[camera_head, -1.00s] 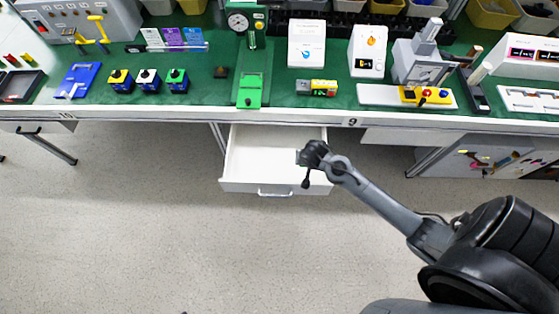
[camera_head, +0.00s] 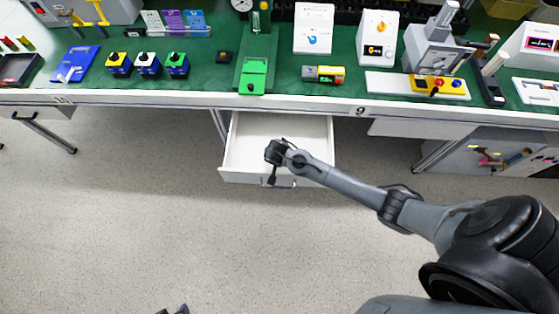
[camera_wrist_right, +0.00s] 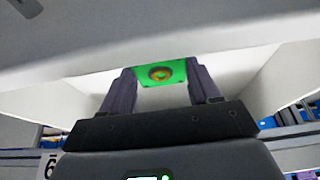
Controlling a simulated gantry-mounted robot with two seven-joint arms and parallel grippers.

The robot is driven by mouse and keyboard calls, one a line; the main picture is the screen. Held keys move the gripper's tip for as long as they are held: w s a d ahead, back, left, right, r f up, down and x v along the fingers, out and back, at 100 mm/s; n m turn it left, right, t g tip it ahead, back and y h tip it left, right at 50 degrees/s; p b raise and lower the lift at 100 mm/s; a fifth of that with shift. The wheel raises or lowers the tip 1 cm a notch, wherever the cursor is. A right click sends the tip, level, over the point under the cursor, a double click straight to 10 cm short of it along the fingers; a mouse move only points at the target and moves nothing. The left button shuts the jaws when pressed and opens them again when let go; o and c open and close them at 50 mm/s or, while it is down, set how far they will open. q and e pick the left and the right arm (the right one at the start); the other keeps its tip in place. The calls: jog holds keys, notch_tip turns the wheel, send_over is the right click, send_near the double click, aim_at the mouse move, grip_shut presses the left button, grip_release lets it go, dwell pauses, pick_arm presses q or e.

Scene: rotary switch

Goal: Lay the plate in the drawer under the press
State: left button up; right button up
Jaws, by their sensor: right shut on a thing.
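The green press (camera_head: 256,55) stands on the bench, and the white drawer (camera_head: 240,176) below it is pulled open. The plate is hardly visible in the head view. A dark tip at the bottom edge appears to be my left gripper (camera_head: 180,310); its jaws cannot be made out.
The bench's white front edge (camera_head: 180,98) runs above the drawer. The floor before it is clear.

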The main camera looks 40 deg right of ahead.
notch_tip(320, 180, down, 3)
jog(key=shift+f+b, duration=0.2)
jog(key=shift+b, duration=0.45)
jog(key=shift+f, duration=0.1)
jog(key=shift+f, duration=0.1)
jog(key=o, duration=1.1)
jog(key=shift+f, duration=0.1)
jog(key=shift+c, duration=0.2)
